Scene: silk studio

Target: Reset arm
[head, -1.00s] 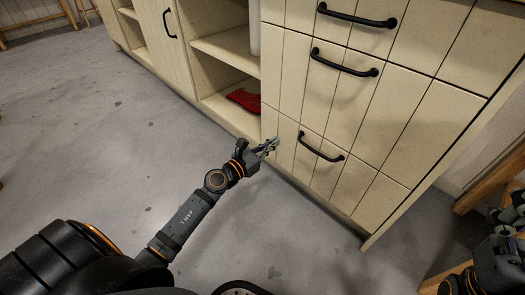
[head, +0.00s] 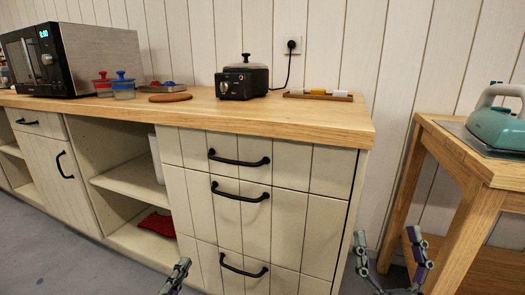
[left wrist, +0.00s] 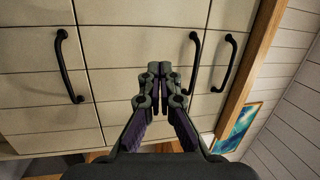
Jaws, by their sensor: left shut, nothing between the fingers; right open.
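My left gripper (head: 178,272) shows at the bottom edge of the head view, in front of the cream drawer cabinet (head: 290,220). In the left wrist view its fingers (left wrist: 160,72) are together with nothing between them, in front of the drawer fronts. Whether it touches the cabinet cannot be told. My right gripper (head: 388,258) is at the lower right of the head view, its fingers spread wide and empty. It is between the cabinet's right end and the wooden side table (head: 460,150). Most of both arms is out of view.
Black handles (head: 240,192) stick out from the closed drawers. An open shelf with a red cloth (head: 158,224) is left of them. The worktop (head: 225,112) holds a microwave (head: 105,60), a black cooker (head: 242,82) and a small tray (head: 318,96). A teal iron (head: 497,128) stands on the side table.

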